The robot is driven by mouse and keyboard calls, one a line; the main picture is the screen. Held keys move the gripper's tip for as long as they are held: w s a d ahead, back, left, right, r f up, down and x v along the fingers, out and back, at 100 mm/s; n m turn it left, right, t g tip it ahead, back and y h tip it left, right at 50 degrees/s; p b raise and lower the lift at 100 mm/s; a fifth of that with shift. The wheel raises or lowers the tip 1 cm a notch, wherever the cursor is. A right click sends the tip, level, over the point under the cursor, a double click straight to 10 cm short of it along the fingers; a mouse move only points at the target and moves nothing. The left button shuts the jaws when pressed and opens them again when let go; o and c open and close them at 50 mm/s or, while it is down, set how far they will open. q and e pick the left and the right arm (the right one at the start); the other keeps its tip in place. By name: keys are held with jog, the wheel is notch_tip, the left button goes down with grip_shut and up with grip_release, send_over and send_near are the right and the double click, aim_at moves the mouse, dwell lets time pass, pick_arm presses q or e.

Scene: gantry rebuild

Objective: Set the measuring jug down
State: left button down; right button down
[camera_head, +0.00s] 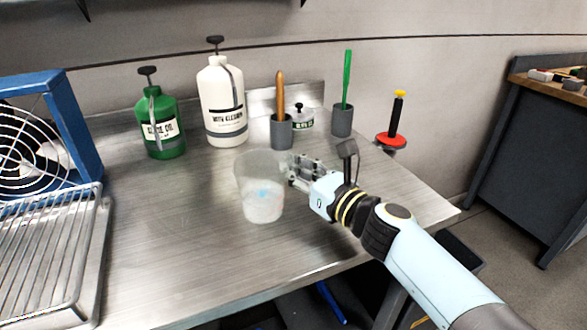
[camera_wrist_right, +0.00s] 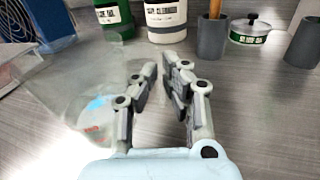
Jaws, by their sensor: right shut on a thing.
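The measuring jug (camera_head: 260,188) is a clear, see-through cup with a small blue mark, in the middle of the steel table (camera_head: 170,245). In the right wrist view the jug (camera_wrist_right: 85,105) stands left of the fingers, with blue and red print. My right gripper (camera_head: 296,172) reaches in from the right and is shut on the jug's right side; the clear handle between the fingers is hard to make out. The fingers also show in the right wrist view (camera_wrist_right: 160,88). The jug looks about upright. I cannot tell whether its base touches the table. My left gripper is out of view.
A green bottle (camera_head: 161,128), a white bottle (camera_head: 222,105), two grey cups (camera_head: 282,134) (camera_head: 342,121) and a small tin (camera_head: 301,120) stand at the back. A blue fan (camera_head: 82,125) and wire rack (camera_head: 45,250) are left. The table's front is clear.

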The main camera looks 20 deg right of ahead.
jog(key=c, duration=1.5)
grip_release()
jog(key=shift+o, duration=0.2)
jog(key=shift+s+d, duration=0.1)
jog(key=shift+s, duration=0.1)
jog(key=b+v, duration=0.2)
jog(key=v, duration=0.9)
jog(key=shift+s+r, duration=0.1)
jog(key=shift+s, duration=0.25)
